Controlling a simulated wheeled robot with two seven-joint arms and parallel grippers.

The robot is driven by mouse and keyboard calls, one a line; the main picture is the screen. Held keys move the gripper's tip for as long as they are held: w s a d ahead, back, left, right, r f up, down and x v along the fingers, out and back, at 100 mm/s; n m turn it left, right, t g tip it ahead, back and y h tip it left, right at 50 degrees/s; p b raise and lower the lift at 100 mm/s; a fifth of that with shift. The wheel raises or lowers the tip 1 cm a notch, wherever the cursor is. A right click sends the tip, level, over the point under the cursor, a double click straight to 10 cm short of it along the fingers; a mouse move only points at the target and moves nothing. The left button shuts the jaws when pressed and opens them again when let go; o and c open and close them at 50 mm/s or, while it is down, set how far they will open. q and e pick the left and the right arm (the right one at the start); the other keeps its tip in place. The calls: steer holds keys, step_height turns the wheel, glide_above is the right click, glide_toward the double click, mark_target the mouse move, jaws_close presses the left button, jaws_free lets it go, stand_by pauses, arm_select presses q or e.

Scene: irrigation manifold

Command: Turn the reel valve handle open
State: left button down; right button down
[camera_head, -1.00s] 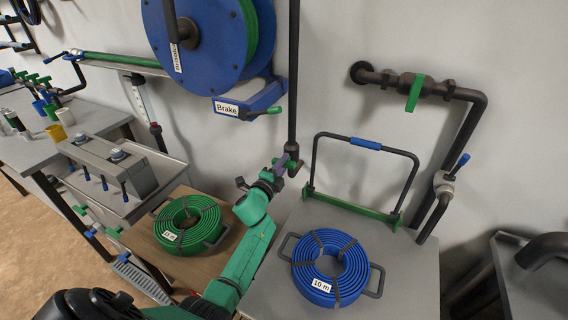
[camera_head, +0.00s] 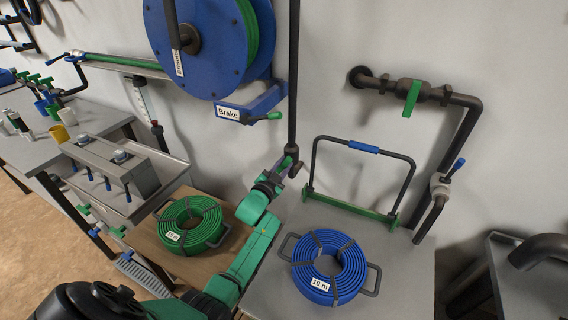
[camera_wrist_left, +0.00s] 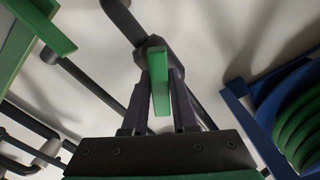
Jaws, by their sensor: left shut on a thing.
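The reel valve (camera_head: 293,170) sits at the lower end of the dark vertical pipe, to the right of and below the blue reel. My left gripper (camera_head: 284,164) is at the valve. In the left wrist view the valve's green handle (camera_wrist_left: 158,82) stands between the two fingers of my left gripper (camera_wrist_left: 160,104), which is shut on it. In the head view the handle is mostly hidden by the gripper, so its exact angle is hard to tell there. My right gripper is in neither view.
The blue reel (camera_head: 205,45) with its brake lever (camera_head: 262,117) hangs above left. A blue hose coil (camera_head: 329,268) lies on the grey table below right. A green coil (camera_head: 190,224) lies to the left. Another green-handled valve (camera_head: 411,97) is on the wall pipe.

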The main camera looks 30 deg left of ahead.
arm_select(q)
steer(key=n+p, duration=0.1)
steer(key=n, duration=0.2)
steer(key=shift+f+n, duration=0.15)
steer(key=shift+n, duration=0.25)
steer(key=shift+f+n+p, duration=0.1)
steer(key=shift+n+p, duration=0.2)
steer(key=shift+n, duration=1.4)
steer(key=c, duration=0.7)
jaws_free()
steer(key=shift+s, duration=0.1)
